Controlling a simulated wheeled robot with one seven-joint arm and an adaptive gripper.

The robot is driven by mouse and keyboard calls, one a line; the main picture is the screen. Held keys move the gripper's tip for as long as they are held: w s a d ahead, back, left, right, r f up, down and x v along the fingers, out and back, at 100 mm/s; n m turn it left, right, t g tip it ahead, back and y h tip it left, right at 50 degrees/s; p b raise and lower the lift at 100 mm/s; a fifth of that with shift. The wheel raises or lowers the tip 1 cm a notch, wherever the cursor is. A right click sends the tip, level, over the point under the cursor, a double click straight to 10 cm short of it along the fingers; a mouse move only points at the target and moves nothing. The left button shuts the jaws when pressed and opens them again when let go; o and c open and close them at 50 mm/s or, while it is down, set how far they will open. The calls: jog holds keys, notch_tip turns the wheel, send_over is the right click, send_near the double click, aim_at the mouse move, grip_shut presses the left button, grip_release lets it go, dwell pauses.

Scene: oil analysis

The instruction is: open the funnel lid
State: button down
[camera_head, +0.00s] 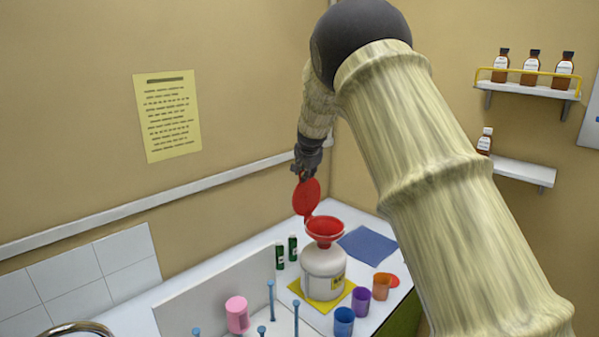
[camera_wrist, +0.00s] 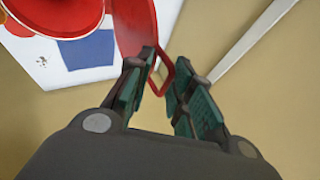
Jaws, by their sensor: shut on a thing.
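The red funnel (camera_head: 325,230) sits in the mouth of a white jug (camera_head: 318,264). Its round red lid (camera_head: 306,197) stands raised, nearly upright, at the funnel's back left rim. My gripper (camera_head: 304,175) is at the lid's top edge. In the wrist view my gripper (camera_wrist: 166,72) is shut on the lid's red loop handle (camera_wrist: 170,66), which lies between the green-padded fingers. The lid (camera_wrist: 133,25) shows beside the left finger, and the open funnel (camera_wrist: 62,14) is at upper left. The fingers' contact is small and partly hidden in the head view.
The jug stands on a yellow mat (camera_head: 295,289). Blue (camera_head: 344,322), purple (camera_head: 360,301) and orange (camera_head: 381,287) cups stand at its right. Green-black bottles (camera_head: 280,256) are at its left. A blue cloth (camera_head: 369,245) lies behind. The wall is close behind the lid.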

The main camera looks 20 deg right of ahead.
jog(key=shift+f, duration=0.3)
jog(key=c, duration=1.7)
grip_release()
jog(key=shift+o, duration=0.4)
jog(key=shift+w+d+f, duration=0.1)
jog(key=shift+w+f, duration=0.05)
jog(key=shift+w, duration=0.05)
jog(key=shift+s+r, duration=0.1)
jog(key=shift+r, duration=0.2)
jog(key=v, duration=1.2)
jog(key=shift+f, duration=0.1)
